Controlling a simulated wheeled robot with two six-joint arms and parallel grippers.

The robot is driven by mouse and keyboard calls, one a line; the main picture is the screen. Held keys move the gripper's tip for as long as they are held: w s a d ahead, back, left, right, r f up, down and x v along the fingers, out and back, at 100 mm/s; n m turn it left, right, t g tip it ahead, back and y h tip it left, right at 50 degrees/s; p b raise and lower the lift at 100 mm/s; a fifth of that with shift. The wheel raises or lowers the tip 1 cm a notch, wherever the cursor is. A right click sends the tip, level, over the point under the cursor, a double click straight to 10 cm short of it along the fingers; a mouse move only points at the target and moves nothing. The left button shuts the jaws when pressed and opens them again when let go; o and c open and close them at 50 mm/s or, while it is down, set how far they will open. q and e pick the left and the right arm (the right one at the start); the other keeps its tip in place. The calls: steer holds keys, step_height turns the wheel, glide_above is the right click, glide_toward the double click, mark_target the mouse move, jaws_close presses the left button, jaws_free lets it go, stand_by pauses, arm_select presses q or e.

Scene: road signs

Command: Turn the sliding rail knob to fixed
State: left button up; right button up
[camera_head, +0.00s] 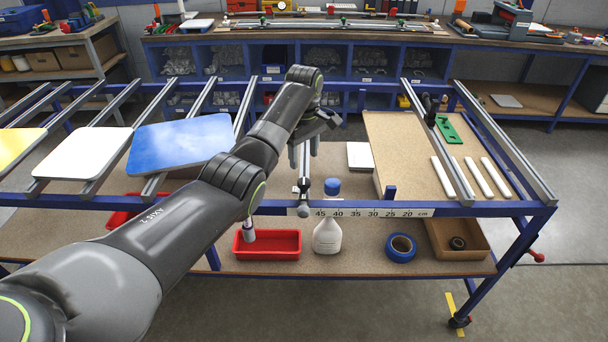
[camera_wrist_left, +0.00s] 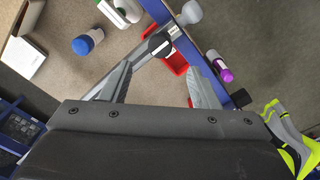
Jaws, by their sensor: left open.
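The left gripper (camera_head: 304,150) is above the narrow sliding rail (camera_head: 304,172), pointing down, with its fingers apart and nothing between them. In the left wrist view, the gripper (camera_wrist_left: 161,82) shows its two fingers spread, one on each side of the picture. A dark round knob (camera_wrist_left: 158,43) sits on the rail beyond the fingertips, roughly midway between them, and looks untouched. A pale rounded end piece (camera_wrist_left: 190,12) shows farther along the rail. Which position the knob is turned to cannot be read. The right gripper is not in view.
The blue front beam carries a centimetre scale (camera_head: 370,212). A white bottle with a blue cap (camera_head: 328,236), a red tray (camera_head: 282,244) and blue tape (camera_head: 400,247) lie on the lower shelf. A blue panel (camera_head: 180,142) lies at left. White bars and a green plate (camera_head: 448,130) are at right.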

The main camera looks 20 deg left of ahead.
mark_target(304, 181)
arm_select(q)
step_height(304, 181, down, 8)
steer(key=shift+f, duration=0.2)
steer(key=c, duration=1)
steer(key=shift+o, duration=0.2)
